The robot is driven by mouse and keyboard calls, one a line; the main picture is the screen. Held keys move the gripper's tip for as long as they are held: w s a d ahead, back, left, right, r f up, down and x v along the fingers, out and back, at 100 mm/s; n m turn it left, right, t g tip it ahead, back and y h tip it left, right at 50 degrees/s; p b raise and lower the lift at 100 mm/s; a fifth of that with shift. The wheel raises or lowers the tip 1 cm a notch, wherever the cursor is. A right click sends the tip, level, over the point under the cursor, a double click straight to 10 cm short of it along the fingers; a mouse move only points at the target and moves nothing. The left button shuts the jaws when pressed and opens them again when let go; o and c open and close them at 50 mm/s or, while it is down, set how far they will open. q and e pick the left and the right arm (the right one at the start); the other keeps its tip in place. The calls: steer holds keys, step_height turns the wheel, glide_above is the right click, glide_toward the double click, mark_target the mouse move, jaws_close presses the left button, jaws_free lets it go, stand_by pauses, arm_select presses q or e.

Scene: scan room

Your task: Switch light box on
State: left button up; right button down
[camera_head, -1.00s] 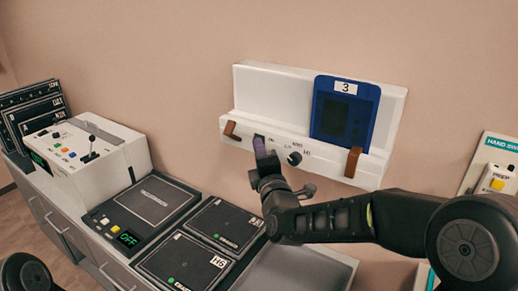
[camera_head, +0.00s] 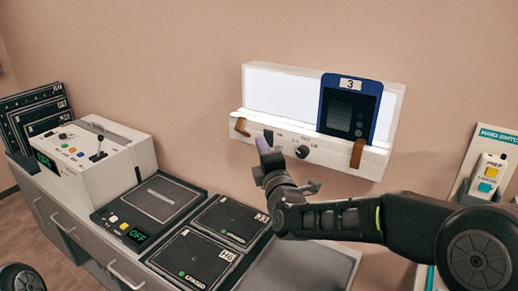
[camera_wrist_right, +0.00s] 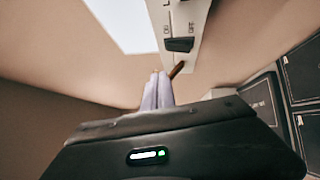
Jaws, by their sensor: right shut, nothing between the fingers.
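The light box (camera_head: 258,118) hangs on the wall as a white unit, and its viewing panel (camera_head: 283,92) glows bright white. A small dark rocker switch (camera_head: 268,136) sits on its lower front ledge; it also shows in the right wrist view (camera_wrist_right: 180,44) between ON and OFF labels. A blue-framed film marked 3 (camera_head: 350,106) stands on the ledge in front of the panel's right part. My right gripper (camera_head: 263,146) is shut and empty, its pale fingertips just below the switch. In the wrist view the fingertips (camera_wrist_right: 158,90) appear apart from the switch. My left gripper is not in view.
A dark round knob (camera_head: 302,152) is right of the switch, between brown clips (camera_head: 357,153). Below are a counter with dark cassettes (camera_head: 228,220) and a control console (camera_head: 95,155). A hand-switch holder (camera_head: 487,175) is on the right wall.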

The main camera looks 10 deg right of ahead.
steer(key=s+r+b, duration=0.1)
steer(key=s, duration=0.7)
steer(key=shift+s+d, duration=0.25)
steer(key=shift+s, duration=0.1)
